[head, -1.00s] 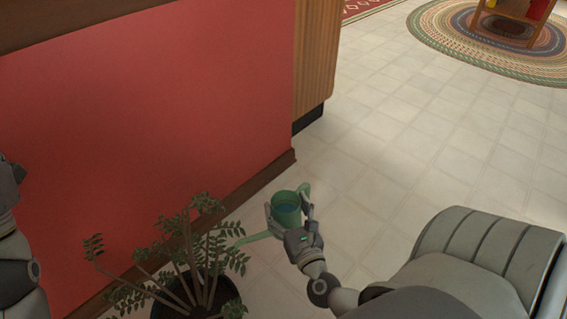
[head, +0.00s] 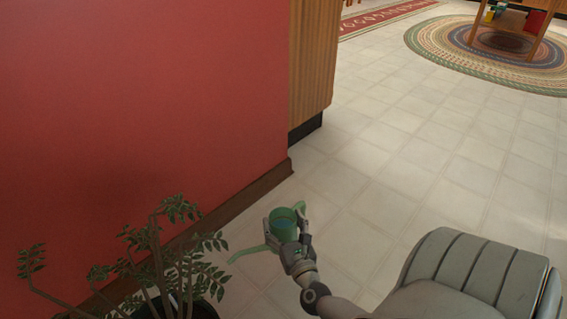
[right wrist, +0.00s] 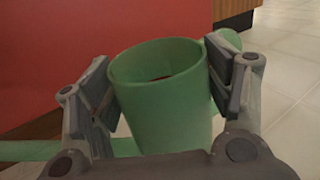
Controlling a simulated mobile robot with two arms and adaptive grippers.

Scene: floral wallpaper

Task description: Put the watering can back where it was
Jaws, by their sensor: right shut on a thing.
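The green watering can (head: 284,229) is held above the tiled floor in the head view, with its spout pointing left toward the plant. My right gripper (head: 284,222) is shut on the can, with one finger on each side of its body. In the right wrist view the can (right wrist: 160,95) stands slightly tilted between the two finger pads of the right gripper (right wrist: 165,95), its open top showing. My left gripper is not in the head view.
A potted plant (head: 165,255) stands at the lower left, close to the spout. A red wall (head: 140,100) with a brown baseboard runs along the left. Open tiled floor (head: 400,150) lies to the right, with a round braided rug (head: 435,40) and a wooden table (head: 505,18) farther back.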

